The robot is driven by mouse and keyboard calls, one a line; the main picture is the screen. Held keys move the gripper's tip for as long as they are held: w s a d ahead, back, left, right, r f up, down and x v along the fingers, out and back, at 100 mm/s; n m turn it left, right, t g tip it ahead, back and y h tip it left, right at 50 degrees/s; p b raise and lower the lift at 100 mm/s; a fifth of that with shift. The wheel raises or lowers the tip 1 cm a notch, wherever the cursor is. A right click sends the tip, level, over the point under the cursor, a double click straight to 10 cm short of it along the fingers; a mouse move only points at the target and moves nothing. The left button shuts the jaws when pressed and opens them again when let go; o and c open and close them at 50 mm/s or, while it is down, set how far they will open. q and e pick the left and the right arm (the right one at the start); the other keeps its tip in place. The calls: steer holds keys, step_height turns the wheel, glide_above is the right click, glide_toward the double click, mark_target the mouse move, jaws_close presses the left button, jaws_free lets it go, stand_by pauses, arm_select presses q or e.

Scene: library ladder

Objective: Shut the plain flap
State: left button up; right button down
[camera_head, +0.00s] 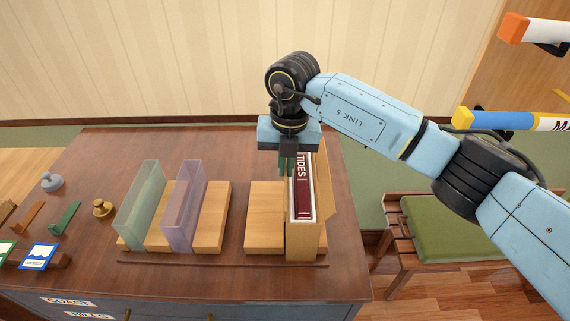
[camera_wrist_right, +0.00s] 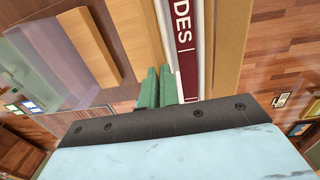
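A tan slipcase (camera_head: 301,240) stands upright on the desk and holds a dark red book lettered TIDES (camera_head: 305,200). A plain tan flap (camera_head: 323,175) stands up open along the right side of the slipcase. In the wrist view the book (camera_wrist_right: 184,45) shows with a tan panel (camera_wrist_right: 230,45), likely the flap, to its right. My right gripper (camera_head: 289,165) points down over the slipcase's left, far part. Its green fingers (camera_wrist_right: 158,88) are together beside the book, with nothing visible between them. Whether they touch the slipcase is unclear. My left gripper is out of view.
A clear green case (camera_head: 142,205) and a clear violet case (camera_head: 183,205) stand to the left among wooden blocks (camera_head: 212,215). A brass knob (camera_head: 103,208) and a grey knob (camera_head: 51,181) stand further left. A green bench (camera_head: 445,228) is right of the desk.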

steer(key=shift+d+f+y+b, duration=0.1)
steer(key=shift+d+y+b, duration=0.25)
steer(key=shift+y+b, duration=0.6)
steer(key=shift+d+f+y+b, duration=0.15)
steer(key=shift+d+y+b, duration=0.25)
steer(key=shift+y+b, duration=0.6)
steer(key=shift+d+f+y+b, duration=0.1)
steer(key=shift+d+y+b, duration=0.4)
steer(key=shift+y, duration=0.75)
steer(key=shift+a, duration=0.1)
steer(key=c, duration=1.6)
jaws_free()
steer(key=shift+c, duration=0.2)
steer(key=v, duration=1.3)
steer(key=shift+d, duration=0.2)
steer(key=shift+r, duration=0.1)
